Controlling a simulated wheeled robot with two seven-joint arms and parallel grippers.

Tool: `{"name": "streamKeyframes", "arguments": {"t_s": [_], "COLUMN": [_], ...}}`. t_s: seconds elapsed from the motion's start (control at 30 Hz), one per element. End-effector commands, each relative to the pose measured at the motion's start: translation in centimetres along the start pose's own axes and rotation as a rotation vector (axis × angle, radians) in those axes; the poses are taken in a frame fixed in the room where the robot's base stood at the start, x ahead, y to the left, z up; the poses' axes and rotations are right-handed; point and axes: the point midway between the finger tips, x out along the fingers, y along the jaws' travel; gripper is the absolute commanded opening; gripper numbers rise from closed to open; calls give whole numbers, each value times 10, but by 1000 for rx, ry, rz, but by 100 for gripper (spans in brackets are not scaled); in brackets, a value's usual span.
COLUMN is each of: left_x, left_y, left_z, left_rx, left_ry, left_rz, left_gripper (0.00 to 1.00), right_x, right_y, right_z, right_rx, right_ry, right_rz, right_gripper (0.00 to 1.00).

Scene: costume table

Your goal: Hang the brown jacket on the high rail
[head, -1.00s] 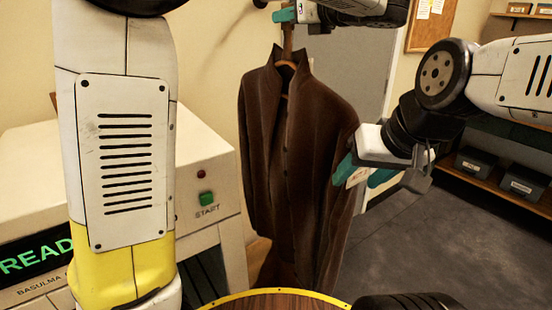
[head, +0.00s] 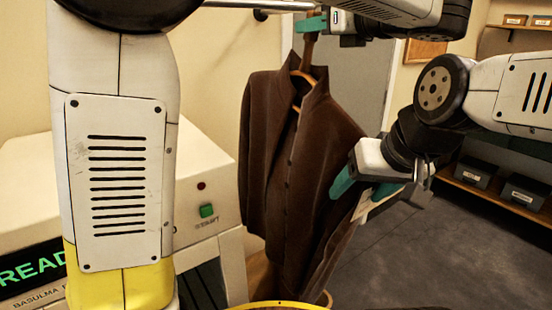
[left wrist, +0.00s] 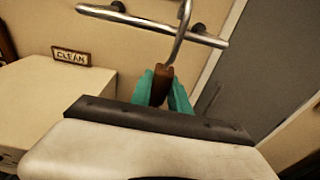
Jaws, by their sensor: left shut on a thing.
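The brown jacket (head: 290,150) hangs on a wooden hanger (head: 307,75) below my left gripper (head: 312,24). The gripper is shut on the hanger's brown neck, which the left wrist view shows between the teal fingers (left wrist: 165,88). There, a metal hook (left wrist: 184,28) rises from the neck and crosses the high rail (left wrist: 120,18). The hook's top is out of frame, so I cannot tell whether it is over the rail. The rail also shows at the top of the head view (head: 262,5). My right gripper (head: 364,188) has its fingers apart beside the jacket's right side, near a pale tag (head: 362,208).
A cream machine (head: 205,165) with a green start button stands left of the jacket. A grey door (head: 370,80) is behind. Shelves with dark boxes (head: 475,172) stand at the right. A "CLEAN" sign (left wrist: 70,56) is on the wall.

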Motion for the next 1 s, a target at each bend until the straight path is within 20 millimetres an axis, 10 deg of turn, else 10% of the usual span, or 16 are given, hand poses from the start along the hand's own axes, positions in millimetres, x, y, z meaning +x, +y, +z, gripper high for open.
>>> {"name": "streamKeyframes", "arguments": {"t_s": [1.0], "left_x": [-59], "left_y": [-2], "left_z": [-4], "left_rx": [1], "left_ry": [3], "left_rz": [-9], "left_gripper": [0], "right_x": [-2], "right_y": [-2], "right_z": [-5], "right_rx": [-5], "right_ry": [15], "right_rz": [-3], "right_gripper": [54]}}
